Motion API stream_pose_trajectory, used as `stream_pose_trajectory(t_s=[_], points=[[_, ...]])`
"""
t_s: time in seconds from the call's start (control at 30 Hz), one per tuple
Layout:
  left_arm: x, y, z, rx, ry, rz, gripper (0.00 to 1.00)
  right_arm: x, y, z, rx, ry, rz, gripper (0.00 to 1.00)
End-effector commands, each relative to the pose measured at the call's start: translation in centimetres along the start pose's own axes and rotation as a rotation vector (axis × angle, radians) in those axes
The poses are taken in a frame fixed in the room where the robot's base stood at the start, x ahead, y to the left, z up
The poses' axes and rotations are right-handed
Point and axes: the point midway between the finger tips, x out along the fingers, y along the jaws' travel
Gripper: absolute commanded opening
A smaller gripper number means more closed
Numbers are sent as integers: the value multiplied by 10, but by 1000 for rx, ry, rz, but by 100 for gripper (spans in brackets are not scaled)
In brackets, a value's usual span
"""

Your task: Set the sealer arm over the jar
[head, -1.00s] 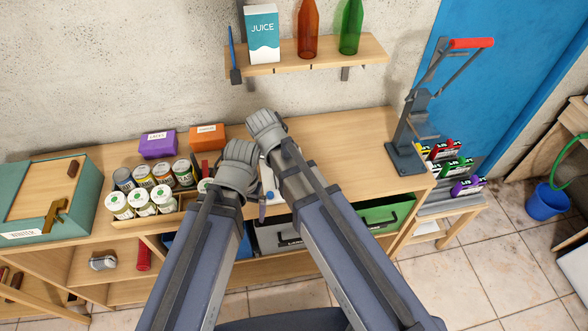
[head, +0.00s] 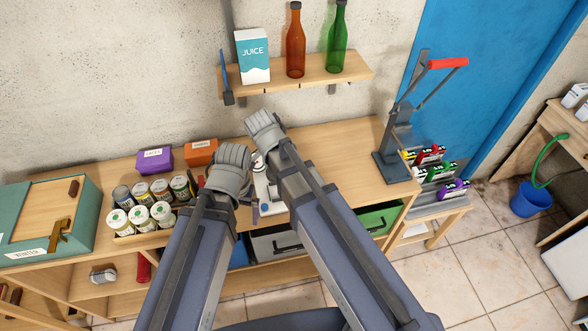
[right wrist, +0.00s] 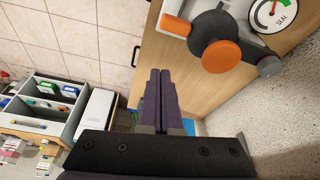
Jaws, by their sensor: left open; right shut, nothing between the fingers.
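The sealer shows in the right wrist view at top right, with a pale body and a SEAL dial (right wrist: 275,14). Its dark arm parts (right wrist: 212,28) carry an orange round knob (right wrist: 220,57). In the head view only a white piece of it (head: 264,190) shows between my arms. I cannot make out the jar to be sealed. My left gripper (head: 253,209) is open, mostly hidden by its wrist, close to the white piece. My right gripper (right wrist: 160,73) is shut and empty, apart from the sealer in its wrist view; it is hidden in the head view.
White-lidded cans (head: 140,218) stand in a wooden tray left of my arms. Purple (head: 154,161) and orange (head: 200,152) boxes are behind them. A red-handled lever press (head: 395,155) stands at the bench's right end. The bench between my arms and that press is clear.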

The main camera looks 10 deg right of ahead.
Motion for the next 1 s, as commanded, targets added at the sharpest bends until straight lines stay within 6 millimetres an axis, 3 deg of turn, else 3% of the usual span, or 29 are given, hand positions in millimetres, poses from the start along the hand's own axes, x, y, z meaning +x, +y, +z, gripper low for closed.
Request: stream_pose_trajectory(t_s=[0.03,0.23,0.83,1.0], points=[[-16,-1,1,-2,0,1,100,-16,-1,-2,-1,0,0,0],[-31,-3,2,-6,0,1,100,-32,-2,-2,1,0,0,0],[-30,-3,2,-7,0,1,100,-32,-2,-1,-2,0,0,0],[-30,-3,2,-7,0,1,100,-26,8,-9,-129,-35,2,0]])
